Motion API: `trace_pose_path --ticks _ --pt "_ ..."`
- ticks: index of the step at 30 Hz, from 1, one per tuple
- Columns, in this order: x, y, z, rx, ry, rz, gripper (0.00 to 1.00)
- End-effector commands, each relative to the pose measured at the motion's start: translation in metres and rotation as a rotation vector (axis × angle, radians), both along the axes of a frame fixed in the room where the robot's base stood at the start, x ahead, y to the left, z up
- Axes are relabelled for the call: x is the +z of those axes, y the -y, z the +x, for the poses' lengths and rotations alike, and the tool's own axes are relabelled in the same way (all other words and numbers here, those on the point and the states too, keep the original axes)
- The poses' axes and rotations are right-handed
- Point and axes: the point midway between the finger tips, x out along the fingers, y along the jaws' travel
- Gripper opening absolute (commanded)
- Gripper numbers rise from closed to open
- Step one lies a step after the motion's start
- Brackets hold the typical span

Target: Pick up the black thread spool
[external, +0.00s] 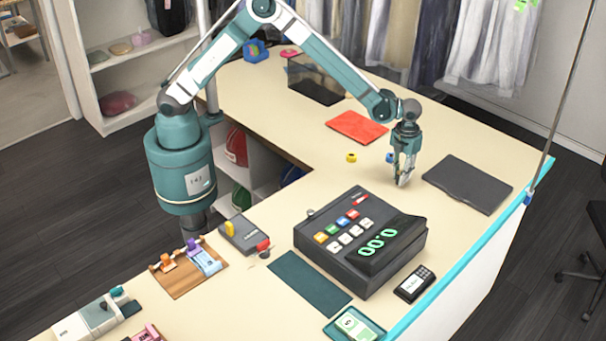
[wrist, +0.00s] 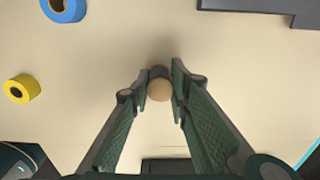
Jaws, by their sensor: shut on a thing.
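My gripper (external: 403,180) is low over the counter, pointing down, to the right of the cash register's far end. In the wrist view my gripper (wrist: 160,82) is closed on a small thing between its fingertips. This is the black thread spool (wrist: 157,72), dark with a tan round end facing the camera. In the external view the fingers mostly hide it. I cannot tell whether it touches the counter.
A yellow spool (wrist: 22,89) and a blue spool (wrist: 63,8) stand to the left in the wrist view. A dark flat folder (external: 467,184) lies right of my gripper. A red folded item (external: 357,127) lies behind, and the cash register (external: 360,240) in front.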

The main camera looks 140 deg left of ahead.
Motion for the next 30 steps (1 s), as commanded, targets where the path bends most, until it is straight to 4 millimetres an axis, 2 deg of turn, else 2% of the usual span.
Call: trace_pose_path --ticks 5,11,24,30 --pt "0.003 0.0 0.0 0.0 0.0 0.0 0.11" --pt "0.017 0.0 0.0 0.0 0.0 0.0 0.11" --pt "0.078 0.0 0.0 0.0 0.0 0.0 0.11" --pt "0.096 0.0 0.0 0.0 0.0 0.0 0.11"
